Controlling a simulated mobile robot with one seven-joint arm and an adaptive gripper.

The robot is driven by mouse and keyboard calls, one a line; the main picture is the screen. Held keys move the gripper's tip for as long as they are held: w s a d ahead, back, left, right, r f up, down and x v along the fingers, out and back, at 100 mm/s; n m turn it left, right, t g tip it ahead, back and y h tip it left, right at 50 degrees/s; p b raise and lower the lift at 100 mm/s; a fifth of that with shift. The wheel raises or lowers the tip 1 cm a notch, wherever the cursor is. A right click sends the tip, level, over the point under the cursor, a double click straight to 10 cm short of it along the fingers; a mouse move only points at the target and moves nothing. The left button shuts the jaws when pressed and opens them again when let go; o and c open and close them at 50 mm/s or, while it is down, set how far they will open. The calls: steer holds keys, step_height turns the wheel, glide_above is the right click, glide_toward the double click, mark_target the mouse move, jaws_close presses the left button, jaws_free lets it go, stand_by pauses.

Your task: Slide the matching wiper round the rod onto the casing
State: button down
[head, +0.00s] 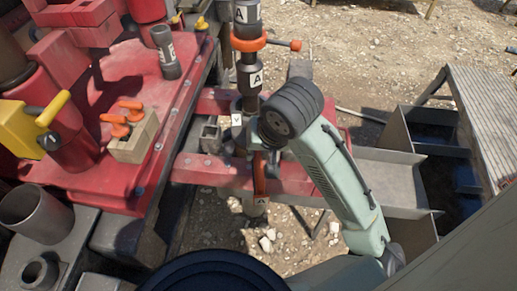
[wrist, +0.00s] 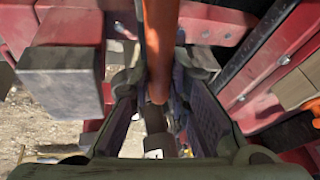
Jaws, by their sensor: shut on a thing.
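My gripper (head: 262,158) is low in front of the upright rod in the head view and is partly hidden by my arm. It is shut on an orange piece (head: 260,180), seen edge-on as a narrow strip, which I take to be the wiper. In the wrist view the orange piece (wrist: 160,45) runs between the fingers (wrist: 158,88). Whether the wiper touches the rod or casing cannot be told.
An orange clamp with a handle (head: 249,43) surrounds the rod higher up. Red beams (head: 212,170) flank the casing. On the left red deck stand a labelled dark tube (head: 166,52) and a tan block (head: 132,140) with orange pieces. Gravelly ground lies open behind.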

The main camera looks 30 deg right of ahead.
steer(key=shift+w+d+f+b, duration=0.3)
steer(key=shift+w+f+b, duration=0.2)
steer(key=shift+w, duration=0.2)
steer(key=shift+w+d+f+b, duration=0.25)
steer(key=shift+w+f+b, duration=0.25)
steer(key=shift+w, duration=0.15)
steer(key=shift+w+d+f+b, duration=0.15)
steer(key=shift+w+d, duration=0.15)
steer(key=shift+w, duration=0.45)
steer(key=shift+w+d+r+b, duration=0.15)
steer(key=shift+w+d, duration=0.15)
steer(key=shift+w, duration=0.45)
steer(key=shift+w+d+f+b, duration=0.15)
steer(key=shift+w+d, duration=0.15)
steer(key=shift+w, duration=0.45)
steer(key=shift+w+d, duration=0.3)
steer(key=shift+w, duration=0.4)
steer(key=shift+w+d, duration=0.3)
steer(key=shift+w, duration=0.45)
steer(key=shift+w+d, duration=0.3)
steer(key=shift+w, duration=0.4)
steer(key=shift+f, duration=0.5)
steer(key=c, duration=1.4)
jaws_free()
steer(key=shift+c, duration=0.2)
